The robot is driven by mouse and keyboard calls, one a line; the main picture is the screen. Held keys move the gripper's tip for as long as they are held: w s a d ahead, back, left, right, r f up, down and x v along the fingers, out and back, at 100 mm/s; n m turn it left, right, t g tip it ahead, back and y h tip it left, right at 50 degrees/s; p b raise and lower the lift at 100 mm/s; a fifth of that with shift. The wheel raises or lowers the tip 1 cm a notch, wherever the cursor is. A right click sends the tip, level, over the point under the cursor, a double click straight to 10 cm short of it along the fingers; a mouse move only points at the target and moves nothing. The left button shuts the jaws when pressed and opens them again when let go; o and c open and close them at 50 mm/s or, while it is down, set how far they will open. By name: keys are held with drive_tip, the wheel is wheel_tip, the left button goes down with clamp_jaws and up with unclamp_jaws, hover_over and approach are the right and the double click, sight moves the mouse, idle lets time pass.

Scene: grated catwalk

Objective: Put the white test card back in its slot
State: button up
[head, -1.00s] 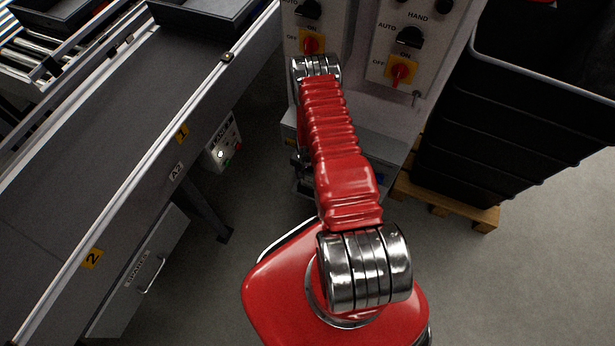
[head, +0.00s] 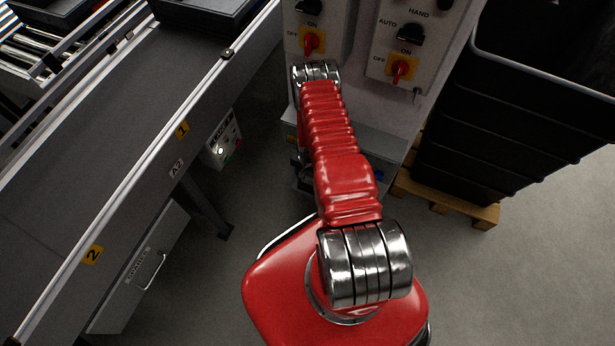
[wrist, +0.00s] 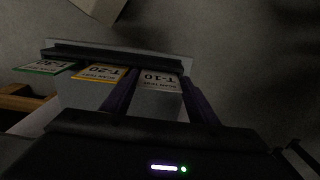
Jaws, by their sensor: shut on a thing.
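The white test card, marked T-10 (wrist: 160,82), shows in the wrist view between the two dark purple fingers of my gripper (wrist: 158,77). My gripper is shut on it. The far end of the card is at a dark rack bar (wrist: 90,51) with a pale edge. The card lies in line with its neighbours; I cannot tell how deep it sits in its slot. In the head view my own arm hides the gripper and the card.
A yellow-edged card T-20 (wrist: 103,74) and a green-edged card T-30 (wrist: 46,66) sit left of my fingers. The head view shows a switch panel (head: 420,45), a conveyor (head: 90,130) on the left and a black bin (head: 520,110) on a pallet (head: 445,203). Floor right of my base is clear.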

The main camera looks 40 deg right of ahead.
idle(0.3)
drive_tip(key=o, duration=1.4)
drive_tip(key=shift+c, duration=0.2)
drive_tip(key=shift+o, duration=0.6)
drive_tip(key=shift+o, duration=1.4)
drive_tip(key=shift+r, duration=0.15)
wheel_tip(320, 180, up, 8)
